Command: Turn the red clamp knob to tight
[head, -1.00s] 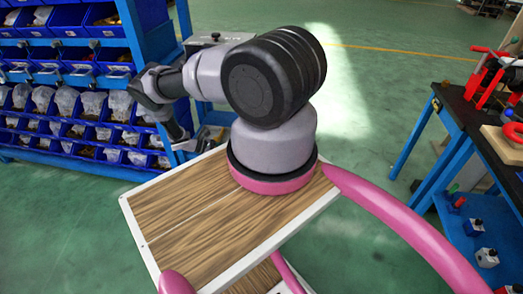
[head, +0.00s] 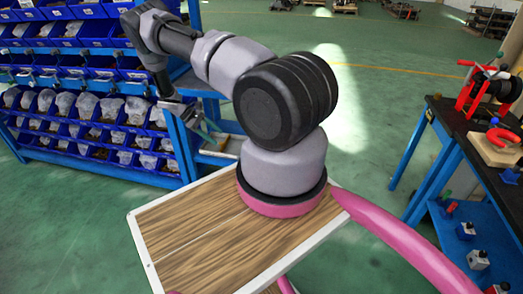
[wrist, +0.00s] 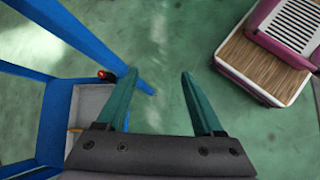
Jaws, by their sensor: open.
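A red clamp-like stand (head: 466,92) holding a dark round part (head: 505,90) is on the black-topped bench at the far right. A red handle (head: 466,63) sticks out at its top left. I cannot tell which red part is the clamp knob, or how it is turned. My gripper (head: 203,128) is far to the left, beside the blue shelving and well away from the bench.
The bench (head: 447,112) has blue legs. A wooden board (head: 492,150) with a red horseshoe-shaped piece (head: 503,137) lies on it. Blue shelving (head: 90,75) with several bins stands at left. A small red-topped part (wrist: 106,75) shows near blue posts. Floor between is clear.

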